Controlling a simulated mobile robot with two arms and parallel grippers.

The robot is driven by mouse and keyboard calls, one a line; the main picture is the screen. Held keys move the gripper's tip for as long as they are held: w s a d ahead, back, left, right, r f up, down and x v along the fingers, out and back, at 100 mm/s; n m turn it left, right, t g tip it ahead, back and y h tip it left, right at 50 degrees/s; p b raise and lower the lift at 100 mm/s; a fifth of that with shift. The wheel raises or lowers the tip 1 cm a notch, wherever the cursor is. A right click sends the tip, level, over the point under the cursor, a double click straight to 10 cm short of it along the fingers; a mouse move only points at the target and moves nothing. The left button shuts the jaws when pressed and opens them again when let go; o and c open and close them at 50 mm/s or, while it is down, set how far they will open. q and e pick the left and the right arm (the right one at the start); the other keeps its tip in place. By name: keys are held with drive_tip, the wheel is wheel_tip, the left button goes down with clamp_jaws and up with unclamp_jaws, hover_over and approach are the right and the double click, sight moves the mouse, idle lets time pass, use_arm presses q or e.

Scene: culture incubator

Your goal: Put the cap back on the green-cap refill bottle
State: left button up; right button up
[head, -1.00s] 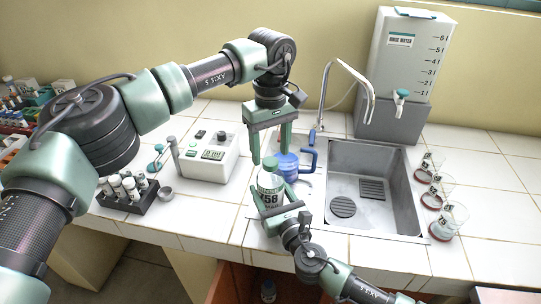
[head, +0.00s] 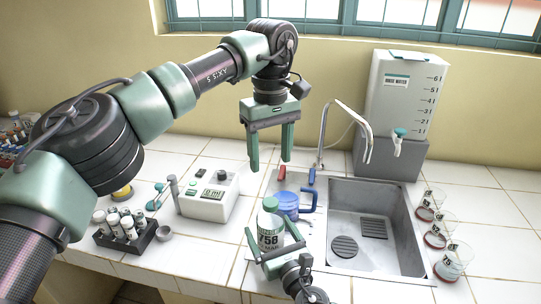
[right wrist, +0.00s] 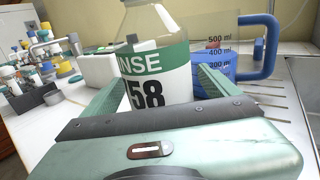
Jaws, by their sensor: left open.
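The refill bottle (head: 268,238), with a label reading 58, stands upright near the counter's front, left of the sink. Its green cap (head: 270,203) sits on its top. My left gripper (head: 269,168) is open and empty above the bottle, fingers pointing down, clear of the cap. My right gripper (head: 276,240) has its fingers on both sides of the bottle's lower body; whether they press on it I cannot tell. In the right wrist view the bottle (right wrist: 158,72) is between the fingers, its top cut off by the frame.
A blue-handled jug (head: 288,203) stands just behind the bottle. The sink (head: 370,260) and tap (head: 362,130) are to the right, several beakers beyond. A white device (head: 208,194) and a vial rack (head: 125,234) are to the left.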

sight(276, 242)
drive_tip(key=shift+b+v, duration=0.3)
drive_tip(key=shift+v, duration=3.6)
